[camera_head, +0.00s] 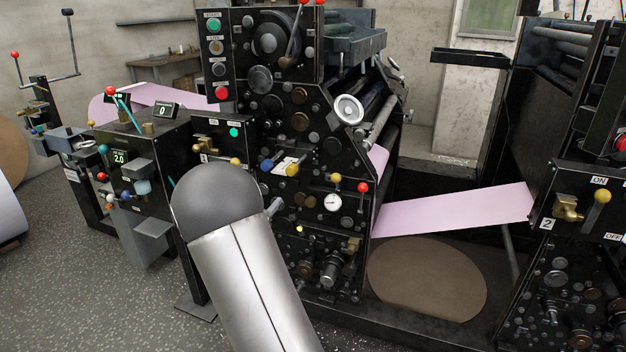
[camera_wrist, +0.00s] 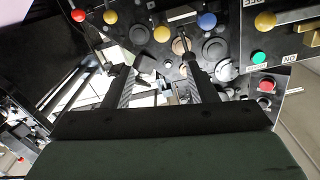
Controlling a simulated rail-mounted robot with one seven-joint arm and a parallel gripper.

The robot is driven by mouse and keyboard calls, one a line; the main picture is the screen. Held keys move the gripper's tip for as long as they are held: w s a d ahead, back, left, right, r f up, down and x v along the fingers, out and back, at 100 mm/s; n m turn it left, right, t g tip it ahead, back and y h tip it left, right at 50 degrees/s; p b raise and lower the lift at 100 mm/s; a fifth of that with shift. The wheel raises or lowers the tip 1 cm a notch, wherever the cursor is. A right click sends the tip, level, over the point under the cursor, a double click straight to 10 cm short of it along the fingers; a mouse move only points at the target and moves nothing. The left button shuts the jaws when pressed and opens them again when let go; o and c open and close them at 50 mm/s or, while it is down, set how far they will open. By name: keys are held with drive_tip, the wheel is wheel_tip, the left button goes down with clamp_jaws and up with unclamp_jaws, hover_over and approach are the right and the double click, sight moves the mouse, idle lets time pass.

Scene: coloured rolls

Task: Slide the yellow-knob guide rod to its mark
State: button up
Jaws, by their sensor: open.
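Several yellow knobs show on the press. One yellow knob (camera_head: 292,170) sits at the right end of a small white plate (camera_head: 282,164), with a blue knob (camera_head: 266,164) at the plate's left end. I take it as the guide rod's knob; no mark can be made out. In the wrist view what looks like the same yellow knob (camera_wrist: 162,33) lies beyond my fingertips, beside the blue knob (camera_wrist: 207,20). My gripper (camera_wrist: 158,72) is open, with nothing seen held between its fingers. In the head view my arm hides the gripper.
Another yellow knob (camera_head: 335,178) and a red knob (camera_head: 363,187) stand to the right on the same panel. A yellow knob (camera_head: 235,161) stands to the left. A pink web (camera_head: 455,210) runs to the right-hand unit. Open floor (camera_head: 80,270) lies at the left.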

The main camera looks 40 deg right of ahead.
sight(290, 172)
drive_tip(key=x, duration=1.7)
drive_tip(key=shift+w+a+r, duration=0.1)
drive_tip(key=shift+w+r, duration=0.05)
drive_tip(key=shift+w, duration=0.05)
drive_tip(key=shift+c, duration=0.3)
